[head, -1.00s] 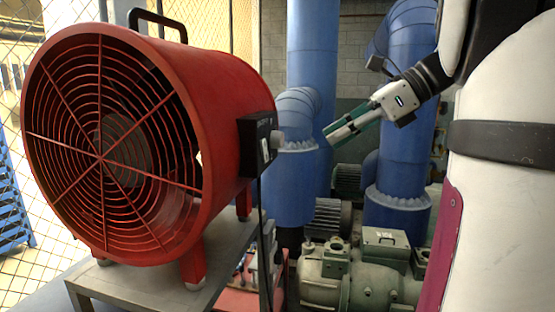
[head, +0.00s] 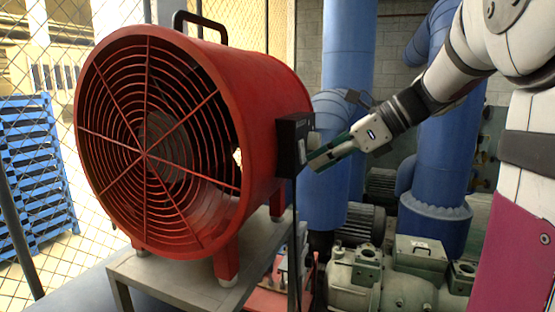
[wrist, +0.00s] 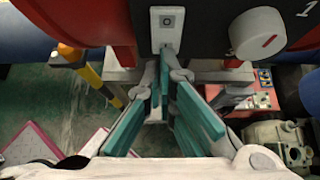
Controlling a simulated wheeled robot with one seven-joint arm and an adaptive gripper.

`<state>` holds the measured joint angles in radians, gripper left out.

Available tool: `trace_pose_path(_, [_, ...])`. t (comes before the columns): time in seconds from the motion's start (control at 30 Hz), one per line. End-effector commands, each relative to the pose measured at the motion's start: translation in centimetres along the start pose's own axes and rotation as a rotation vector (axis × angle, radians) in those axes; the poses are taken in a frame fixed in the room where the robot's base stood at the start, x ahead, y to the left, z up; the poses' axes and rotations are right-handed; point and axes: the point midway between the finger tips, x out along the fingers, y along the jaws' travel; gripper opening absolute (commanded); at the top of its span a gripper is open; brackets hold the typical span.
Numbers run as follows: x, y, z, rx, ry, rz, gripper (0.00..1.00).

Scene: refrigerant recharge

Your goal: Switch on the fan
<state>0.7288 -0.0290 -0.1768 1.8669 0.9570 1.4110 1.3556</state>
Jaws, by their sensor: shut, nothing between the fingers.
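The red drum fan (head: 262,110) stands on a grey stand, with a black control box (head: 287,132) on its right side. In the wrist view the green-padded fingertips (wrist: 165,62) are just below the square mark and cover the plate's lower part. I cannot tell whether they touch it.
The grey stand (head: 165,270) holds the fan up. Blue pipes (head: 345,60) rise behind my arm. Grey-green pump machinery (head: 400,275) stands below right. A wire-mesh fence and blue pallets (head: 38,170) are at left. A cable hangs below the box.

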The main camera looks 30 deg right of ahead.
Motion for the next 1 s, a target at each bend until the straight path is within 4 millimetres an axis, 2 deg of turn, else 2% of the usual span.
trace_pose_path(0.23, [0.2, 0.0, 0.0, 0.000, -0.014, 0.003, 0.00])
trace_pose_path(0.37, [0.9, 0.1, 0.1, 0.001, -0.081, 0.005, 0.00])
trace_pose_path(1.0, [0.0, 0.1, 1.1, -0.003, -0.077, 0.005, 0.00])
